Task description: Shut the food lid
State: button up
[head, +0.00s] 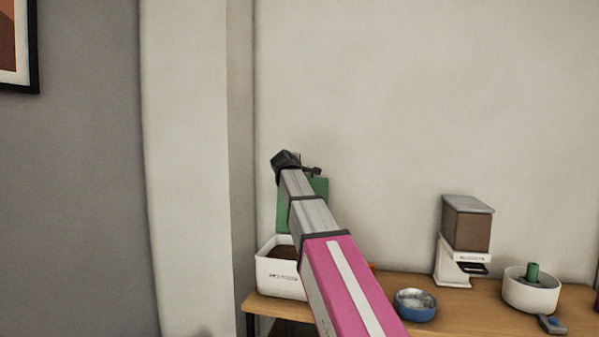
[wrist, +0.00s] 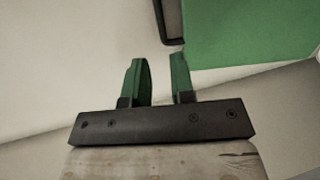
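A white food container (head: 280,276) with brown food inside stands at the left end of the wooden table. Its green lid (head: 321,187) is raised upright behind my arm, which hides much of it. A green panel, likely the same lid (wrist: 245,30), fills the upper right of the wrist view. My gripper (head: 310,169) is up near the lid's top edge in the head view. In the wrist view my gripper (wrist: 160,63) has its two green fingers apart with nothing between them. The panel is beyond and to the right of the fingers; I cannot tell whether they touch it.
A blue bowl (head: 415,312), a brown and white food dispenser (head: 466,230) and a white round bowl (head: 530,292) with a green centre stand to the right on the table. A small blue-grey item (head: 551,324) lies at the front. The wall is close behind.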

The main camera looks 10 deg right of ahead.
jog(key=x, duration=0.9)
jog(key=shift+w+d+f, duration=0.1)
jog(key=shift+w+d, duration=0.1)
jog(key=shift+w, duration=0.1)
grip_shut()
